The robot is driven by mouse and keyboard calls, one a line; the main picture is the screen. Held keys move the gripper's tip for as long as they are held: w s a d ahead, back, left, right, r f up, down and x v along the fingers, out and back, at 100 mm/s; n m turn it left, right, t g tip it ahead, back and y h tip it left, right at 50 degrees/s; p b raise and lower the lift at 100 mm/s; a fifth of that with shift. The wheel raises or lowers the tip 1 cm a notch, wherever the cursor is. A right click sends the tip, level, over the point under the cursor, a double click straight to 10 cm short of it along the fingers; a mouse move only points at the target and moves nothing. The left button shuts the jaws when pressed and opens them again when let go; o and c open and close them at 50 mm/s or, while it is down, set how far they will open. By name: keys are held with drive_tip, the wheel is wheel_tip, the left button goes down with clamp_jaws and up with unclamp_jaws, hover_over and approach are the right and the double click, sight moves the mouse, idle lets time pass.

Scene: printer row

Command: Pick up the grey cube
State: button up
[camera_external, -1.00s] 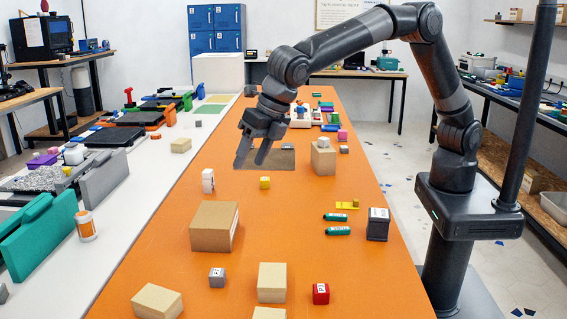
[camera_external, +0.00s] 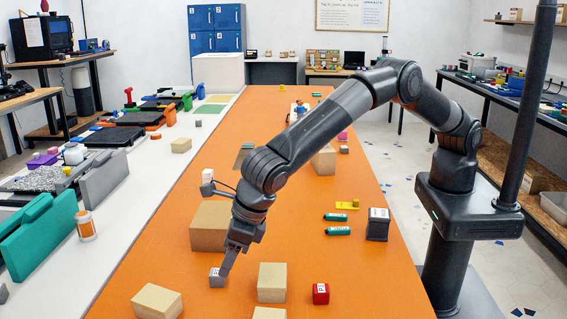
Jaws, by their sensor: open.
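The grey cube (camera_external: 217,281) sits on the orange table, in front of the large cardboard box, with a pale label on its face. My gripper (camera_external: 224,274) points down at the cube, its fingertips at the cube's upper right edge in this view. Its jaws are open. From this angle I cannot tell whether a finger touches the cube or whether the jaws straddle it.
The large cardboard box (camera_external: 208,228) stands just behind my gripper. A tan block (camera_external: 272,282) is close on the right, with a red cube (camera_external: 320,293) beyond it. Another tan block (camera_external: 157,301) lies front left. Bare orange table (camera_external: 375,285) is at the right.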

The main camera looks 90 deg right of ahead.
sight(218, 278)
drive_tip(key=x, duration=0.5)
drive_tip(key=shift+w+d+f, duration=0.1)
drive_tip(key=shift+d, duration=0.1)
drive_tip(key=c, duration=1)
drive_tip(key=shift+c, duration=0.2)
